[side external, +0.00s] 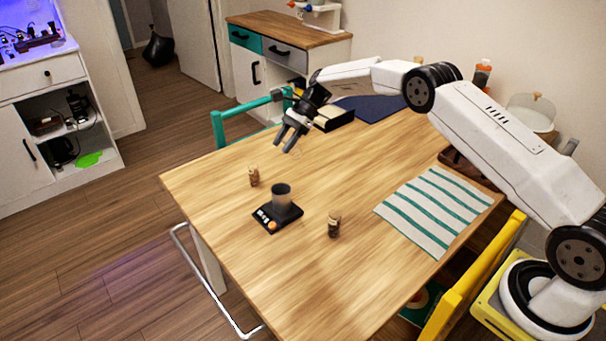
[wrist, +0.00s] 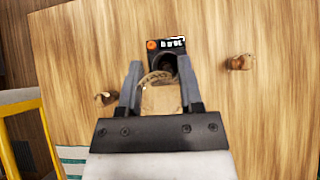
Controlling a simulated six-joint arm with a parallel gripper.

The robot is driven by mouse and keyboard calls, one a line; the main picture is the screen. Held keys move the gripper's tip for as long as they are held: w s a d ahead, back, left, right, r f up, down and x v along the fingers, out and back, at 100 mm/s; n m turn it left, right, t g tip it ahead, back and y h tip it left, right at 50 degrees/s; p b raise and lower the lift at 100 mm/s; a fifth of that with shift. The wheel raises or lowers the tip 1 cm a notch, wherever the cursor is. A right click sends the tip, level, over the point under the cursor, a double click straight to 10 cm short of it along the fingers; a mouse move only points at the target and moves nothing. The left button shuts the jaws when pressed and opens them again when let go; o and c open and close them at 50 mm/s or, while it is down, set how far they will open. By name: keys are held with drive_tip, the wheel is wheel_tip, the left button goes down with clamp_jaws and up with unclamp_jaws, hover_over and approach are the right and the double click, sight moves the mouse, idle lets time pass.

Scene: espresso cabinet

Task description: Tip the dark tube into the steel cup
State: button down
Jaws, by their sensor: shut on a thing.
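The steel cup (side external: 282,205) stands upright on a small black scale (side external: 266,223) on the table. In the wrist view the cup's dark opening (wrist: 168,62) shows just beyond the fingertips, partly hidden. My gripper (side external: 284,145) is above the table, up and behind the cup. In the wrist view it (wrist: 160,85) is shut on a pale, see-through tube (wrist: 160,98) with a tan rim. What is inside it I cannot tell. A small corked tube with dark contents (side external: 334,226) stands right of the cup. A lighter brown corked tube (side external: 254,177) stands behind it to the left.
A striped cloth (side external: 440,208) lies on the table's right side. A green chair (side external: 245,113) and a yellow chair (side external: 470,282) stand at the table's edges. The table's front is clear.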

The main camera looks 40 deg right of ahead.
drive_tip(key=shift+r+y, duration=0.7)
drive_tip(key=shift+r, duration=0.65)
drive_tip(key=shift+a+r+y, duration=0.2)
drive_tip(key=shift+r+y, duration=0.85)
drive_tip(key=shift+y, duration=0.35)
